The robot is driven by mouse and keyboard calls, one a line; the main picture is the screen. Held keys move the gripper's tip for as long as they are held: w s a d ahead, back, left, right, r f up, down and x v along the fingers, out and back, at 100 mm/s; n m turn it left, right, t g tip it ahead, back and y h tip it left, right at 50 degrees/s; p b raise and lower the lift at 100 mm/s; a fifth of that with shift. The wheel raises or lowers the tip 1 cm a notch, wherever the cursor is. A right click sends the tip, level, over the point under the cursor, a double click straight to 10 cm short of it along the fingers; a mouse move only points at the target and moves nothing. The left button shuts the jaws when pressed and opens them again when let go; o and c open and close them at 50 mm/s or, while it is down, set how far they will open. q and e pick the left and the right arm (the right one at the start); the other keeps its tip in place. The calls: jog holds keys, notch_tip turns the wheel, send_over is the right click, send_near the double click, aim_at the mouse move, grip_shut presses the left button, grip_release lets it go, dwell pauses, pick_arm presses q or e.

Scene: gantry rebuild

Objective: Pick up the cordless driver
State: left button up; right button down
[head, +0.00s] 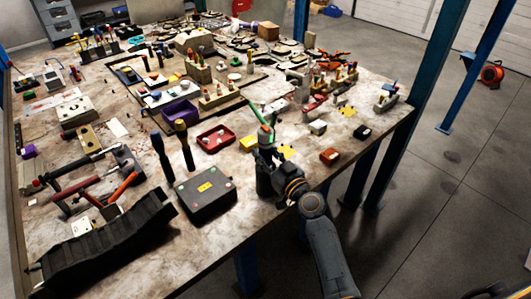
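My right gripper (262,160) is over the right front edge of the workbench, its arm coming in from the bottom right. My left gripper is not in view.
The workbench (230,240) is crowded. A black case (206,194), two dark upright handles, hammers and a long black ribbed tray (105,243) lie left of my gripper. A red tray (215,138) and an orange-brown block (330,156) are nearby. A blue post stands at the right.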

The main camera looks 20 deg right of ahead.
aim_at(265, 128)
jog(key=shift+r, duration=0.1)
notch_tip(265, 128, up, 10)
jog(key=shift+f+p, duration=0.15)
jog(key=shift+p, duration=0.7)
notch_tip(265, 128, up, 3)
jog(key=shift+f+p, duration=0.15)
jog(key=shift+p, duration=0.8)
notch_tip(265, 128, up, 4)
jog(key=p, duration=0.3)
jog(key=shift+f, duration=0.25)
